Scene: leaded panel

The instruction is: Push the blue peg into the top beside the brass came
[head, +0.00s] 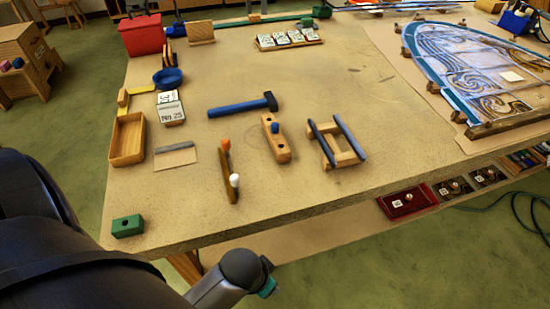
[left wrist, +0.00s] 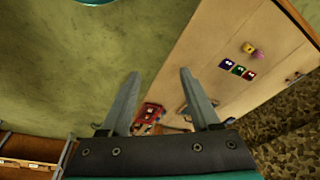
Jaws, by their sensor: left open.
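A short blue peg (head: 275,127) stands upright in a light wooden block (head: 280,149) on the bench top (head: 325,195), right of centre toward the front. I cannot clearly pick out a brass came. A grey strip (head: 174,149) lies on a pale card at the left. My left gripper (left wrist: 158,103) is open and empty in the left wrist view, with floor and wooden furniture beyond its fingers. In the head view my left arm is low at the front, below the bench edge and well away from the peg; its fingers do not show there. My right gripper is in neither view.
A blue-handled hammer (head: 242,106) lies behind the block. A green block (head: 127,226) sits near the front-left corner. The leaded panel (head: 480,65) lies at the right.

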